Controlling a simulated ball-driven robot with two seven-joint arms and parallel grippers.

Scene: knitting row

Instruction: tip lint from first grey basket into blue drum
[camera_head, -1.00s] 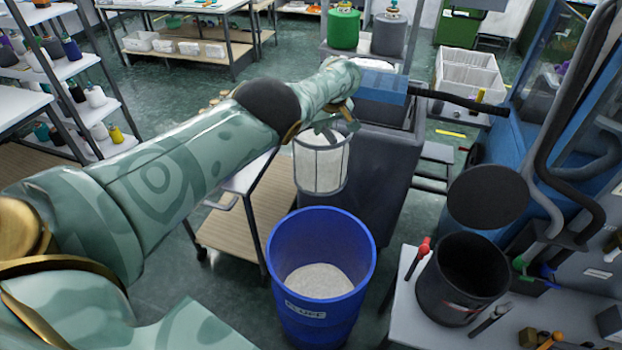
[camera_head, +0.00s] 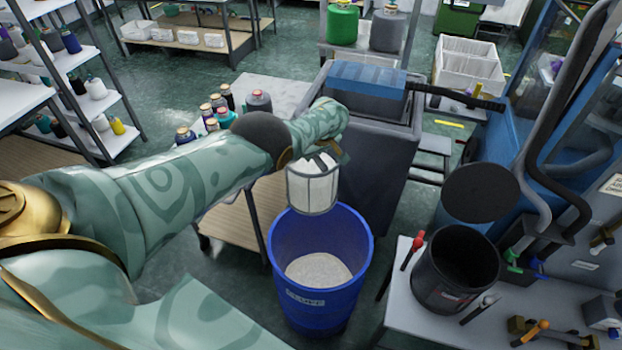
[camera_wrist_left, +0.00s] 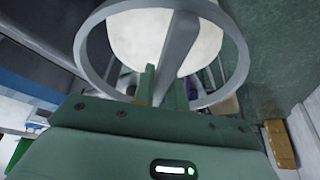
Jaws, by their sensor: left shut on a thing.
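My left gripper (camera_head: 322,158) is shut on the grey basket (camera_head: 311,190), a grey-framed container with pale walls. The basket hangs above the back rim of the blue drum (camera_head: 281,246), roughly upright. In the left wrist view the basket's grey ring (camera_wrist_left: 240,72) and cross bar sit at the fingertips of the gripper (camera_wrist_left: 163,90), with white material inside the ring. The blue drum stands on the floor, open at the top, with a pale layer of lint (camera_head: 318,270) in it. My right gripper is not in view.
A white table (camera_head: 400,328) with a black bucket (camera_head: 430,280) and tools stands right of the drum. A dark grey bin (camera_head: 377,165) with a blue block on top is behind the basket. A cart with several bottles (camera_head: 213,112) is at the left.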

